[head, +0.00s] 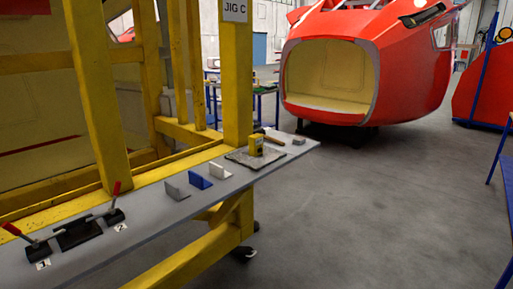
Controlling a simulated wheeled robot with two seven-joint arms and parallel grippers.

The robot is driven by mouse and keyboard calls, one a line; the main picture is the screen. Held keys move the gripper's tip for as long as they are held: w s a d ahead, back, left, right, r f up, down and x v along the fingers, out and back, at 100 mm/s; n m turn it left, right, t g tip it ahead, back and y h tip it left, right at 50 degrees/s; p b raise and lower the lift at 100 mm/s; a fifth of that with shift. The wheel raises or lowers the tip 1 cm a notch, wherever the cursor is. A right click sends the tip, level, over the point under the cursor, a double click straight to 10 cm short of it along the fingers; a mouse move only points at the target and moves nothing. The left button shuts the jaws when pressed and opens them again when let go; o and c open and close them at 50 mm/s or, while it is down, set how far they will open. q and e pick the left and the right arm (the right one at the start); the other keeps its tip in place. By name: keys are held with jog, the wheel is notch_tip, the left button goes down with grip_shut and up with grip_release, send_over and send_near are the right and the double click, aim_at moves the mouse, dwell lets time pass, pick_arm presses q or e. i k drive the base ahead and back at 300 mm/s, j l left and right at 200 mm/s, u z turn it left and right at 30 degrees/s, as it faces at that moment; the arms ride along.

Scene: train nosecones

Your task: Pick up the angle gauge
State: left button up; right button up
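A small yellow block-shaped device (256,145), which looks like the angle gauge, stands upright on a flat grey plate (240,159). The plate lies near the far right end of the grey shelf (150,222) along the yellow jig frame. The markings on the device are too small to read. Neither of my grippers shows in the head view.
A grey bracket (175,187), a blue bracket (198,177) and a white bracket (220,171) stand left of the plate. Red-handled clamps (40,246) sit at the near left. A hammer-like tool (272,137) lies behind. A yellow post (237,80) rises beside the shelf.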

aim_at(255, 140)
jog(key=i+l, duration=0.15)
jog(key=i, duration=0.2)
jog(key=i+l, duration=0.15)
jog(key=i, duration=0.2)
jog(key=i+l+u, duration=0.1)
jog(key=i, duration=0.25)
jog(key=i+l+u, duration=0.15)
jog(key=u, duration=0.3)
jog(key=i+l+u, duration=0.1)
jog(key=l+u, duration=0.15)
jog(key=u, duration=0.25)
